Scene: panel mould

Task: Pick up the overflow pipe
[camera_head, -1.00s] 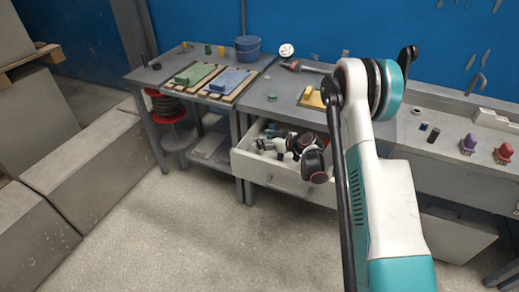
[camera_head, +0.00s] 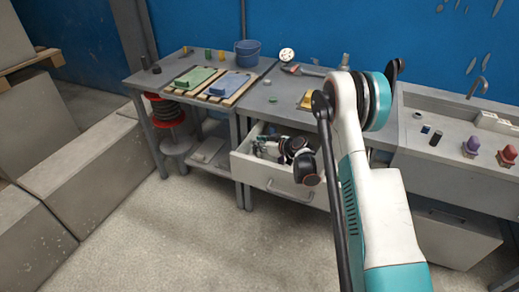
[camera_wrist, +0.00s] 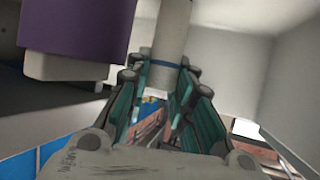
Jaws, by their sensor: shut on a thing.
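A pale grey cylinder, which looks like the overflow pipe (camera_wrist: 172,32), runs down between my fingers in the wrist view. My gripper (camera_wrist: 165,85) is shut on it, with teal finger pads on both sides. The pipe's far end is out of the frame and its lower end is hidden between the fingers. In the head view my wrist and gripper are at the open white drawer (camera_head: 272,178) under the middle bench. The pipe cannot be made out there.
A purple object (camera_wrist: 80,25) with a pale end is close on the left in the wrist view. Pale drawer walls (camera_wrist: 290,85) stand at the right. In the head view the middle bench (camera_head: 258,100) is above the drawer, and a sink unit (camera_head: 425,165) is to the right.

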